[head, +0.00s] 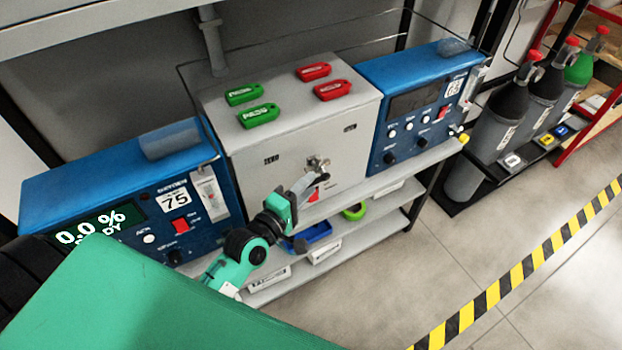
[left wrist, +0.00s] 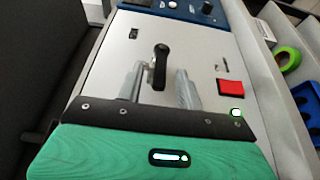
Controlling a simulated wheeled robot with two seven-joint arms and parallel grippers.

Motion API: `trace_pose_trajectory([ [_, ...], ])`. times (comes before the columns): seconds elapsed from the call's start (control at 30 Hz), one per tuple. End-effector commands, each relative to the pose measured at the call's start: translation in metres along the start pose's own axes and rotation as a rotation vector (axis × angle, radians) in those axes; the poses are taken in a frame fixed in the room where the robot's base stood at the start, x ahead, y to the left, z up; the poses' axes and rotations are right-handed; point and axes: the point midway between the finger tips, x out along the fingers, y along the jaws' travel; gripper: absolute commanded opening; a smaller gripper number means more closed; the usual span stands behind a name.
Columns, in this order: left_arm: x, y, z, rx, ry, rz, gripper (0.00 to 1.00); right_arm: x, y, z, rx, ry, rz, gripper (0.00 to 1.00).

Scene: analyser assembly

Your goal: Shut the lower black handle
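A black handle (left wrist: 160,66) stands out from the pale front panel of the grey-white box (left wrist: 105,82) in the left wrist view. Its upper end is rounded and its shaft runs down between my fingers. My left gripper (left wrist: 160,84) is open, with one pale finger on each side of the handle; I cannot tell whether either finger touches it. In the head view the left gripper (head: 302,184) is at the front of the box (head: 260,165), just below a small metal fitting (head: 316,163). The handle is not clear there. My right gripper is not in view.
A red switch (left wrist: 230,90) sits beside the left gripper. Blue analysers (head: 120,175) and (head: 425,75) flank the box, the left one reading 0.0 %. Green and red tags (head: 313,71) lie on top. Shelves below hold a blue tray (head: 312,232) and green tape (head: 354,212). Gas cylinders (head: 500,120) stand right.

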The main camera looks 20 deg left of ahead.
Motion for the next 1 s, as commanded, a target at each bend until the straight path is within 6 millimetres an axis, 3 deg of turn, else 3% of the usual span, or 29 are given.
trace_pose_trajectory([
  [0.2,0.018,0.0,0.0,0.0,0.0,0.0,0.36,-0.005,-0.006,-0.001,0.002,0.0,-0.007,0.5],
  [0.53,0.021,0.0,0.0,0.001,0.0,0.0,0.36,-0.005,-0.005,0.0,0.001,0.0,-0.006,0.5],
  [0.73,0.02,0.0,0.0,0.0,0.0,0.0,0.0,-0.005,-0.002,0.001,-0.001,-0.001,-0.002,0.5],
  [1.0,0.02,-0.003,0.0,-0.003,0.0,0.008,0.0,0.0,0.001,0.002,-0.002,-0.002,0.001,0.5],
])
